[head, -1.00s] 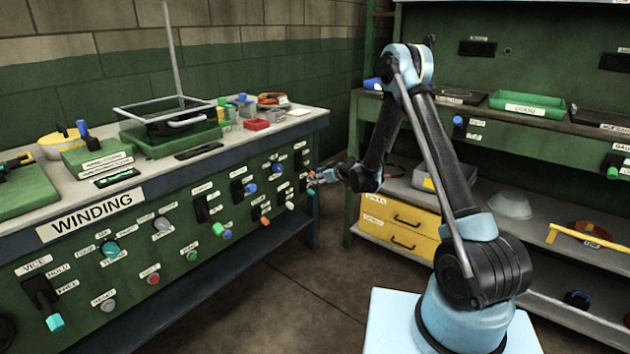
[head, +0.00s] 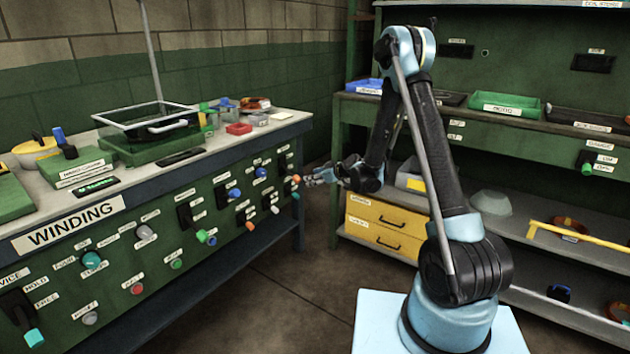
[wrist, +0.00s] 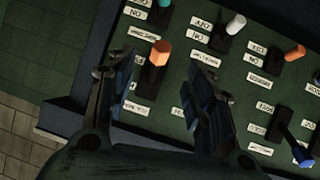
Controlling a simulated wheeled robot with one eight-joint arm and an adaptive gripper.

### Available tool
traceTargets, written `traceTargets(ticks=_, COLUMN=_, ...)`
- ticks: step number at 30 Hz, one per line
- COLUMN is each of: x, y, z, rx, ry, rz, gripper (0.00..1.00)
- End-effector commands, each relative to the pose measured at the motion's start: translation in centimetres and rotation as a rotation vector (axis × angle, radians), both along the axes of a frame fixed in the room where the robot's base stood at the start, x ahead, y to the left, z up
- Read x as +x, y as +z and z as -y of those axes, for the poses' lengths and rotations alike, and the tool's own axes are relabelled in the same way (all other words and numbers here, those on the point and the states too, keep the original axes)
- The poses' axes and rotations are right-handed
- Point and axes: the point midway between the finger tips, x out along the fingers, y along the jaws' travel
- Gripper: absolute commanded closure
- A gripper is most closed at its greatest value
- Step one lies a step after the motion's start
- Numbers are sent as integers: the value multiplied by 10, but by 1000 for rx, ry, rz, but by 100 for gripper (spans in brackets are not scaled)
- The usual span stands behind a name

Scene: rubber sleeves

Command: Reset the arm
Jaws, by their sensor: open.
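My arm (head: 440,150) rises from its pale blue base, bends at the top and hangs toward the winding bench. My gripper (head: 310,178) is at the right end of the bench's green control panel (head: 150,250). In the wrist view my gripper (wrist: 155,85) has its two dark fingers spread, with nothing held. An orange knob (wrist: 160,53) shows in the gap between the fingertips, on the panel beyond. I cannot tell the exact distance to it.
The panel carries several knobs and levers, including a white one (wrist: 236,24) and a blue lever (wrist: 292,138). A shelf unit with yellow drawers (head: 385,235) stands behind my arm. Bare floor (head: 300,290) lies between bench and shelf.

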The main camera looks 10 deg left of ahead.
Motion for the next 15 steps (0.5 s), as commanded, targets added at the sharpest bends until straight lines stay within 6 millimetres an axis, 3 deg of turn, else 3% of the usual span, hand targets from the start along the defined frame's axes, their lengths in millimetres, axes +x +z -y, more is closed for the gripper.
traceTargets(ticks=10, x=0, y=2, z=1, rx=-1, ry=-1, rz=-2, gripper=52)
traceTargets(ticks=15, x=-5, y=20, z=16, rx=-14, ry=-19, rz=-31, gripper=52)
